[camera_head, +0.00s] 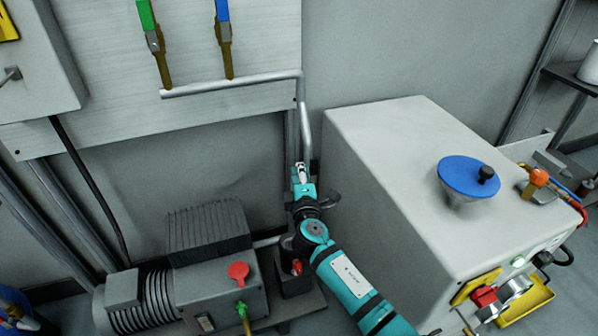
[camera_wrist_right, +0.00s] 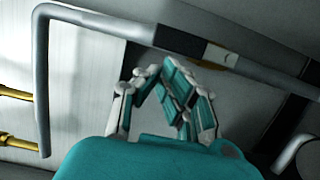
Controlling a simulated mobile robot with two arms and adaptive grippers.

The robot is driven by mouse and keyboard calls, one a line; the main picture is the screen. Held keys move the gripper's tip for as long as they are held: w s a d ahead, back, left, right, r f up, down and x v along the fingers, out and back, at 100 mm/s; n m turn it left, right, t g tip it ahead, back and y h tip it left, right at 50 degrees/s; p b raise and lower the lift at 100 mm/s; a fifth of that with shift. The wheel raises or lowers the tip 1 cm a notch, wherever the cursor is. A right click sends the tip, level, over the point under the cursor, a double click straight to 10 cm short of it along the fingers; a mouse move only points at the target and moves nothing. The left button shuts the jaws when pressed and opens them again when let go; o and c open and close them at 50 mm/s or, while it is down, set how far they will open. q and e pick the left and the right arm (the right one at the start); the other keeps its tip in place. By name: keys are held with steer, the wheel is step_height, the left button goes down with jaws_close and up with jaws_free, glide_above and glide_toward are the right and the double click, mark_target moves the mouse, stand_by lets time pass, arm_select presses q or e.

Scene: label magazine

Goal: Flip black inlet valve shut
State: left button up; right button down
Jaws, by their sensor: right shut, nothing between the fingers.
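My right gripper (camera_head: 301,172) is shut and empty beside the upright pipe, left of the big grey cabinet. In the right wrist view its fingers (camera_wrist_right: 158,76) are drawn in just below a grey pipe (camera_wrist_right: 90,20). A black piece (camera_wrist_right: 180,41) sits on that pipe right above the fingertips; I cannot tell for sure whether it is the black inlet valve's handle. A small gap seems to separate it from the fingers, but contact is hard to judge. In the head view no black valve handle shows clearly; my arm hides part of that area. My left gripper is out of view.
The grey cabinet (camera_head: 370,140) with a blue round handle (camera_head: 467,176) stands close on the right. A pump (camera_head: 215,290) with a red knob (camera_head: 238,271) stands lower left. Green (camera_head: 146,14) and blue (camera_head: 222,10) valve handles are on the wall panel above.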

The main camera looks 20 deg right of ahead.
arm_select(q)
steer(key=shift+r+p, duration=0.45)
arm_select(e)
steer(key=shift+d+r+m, duration=0.25)
steer(key=shift+d+m, duration=0.1)
steer(key=shift+m, duration=0.35)
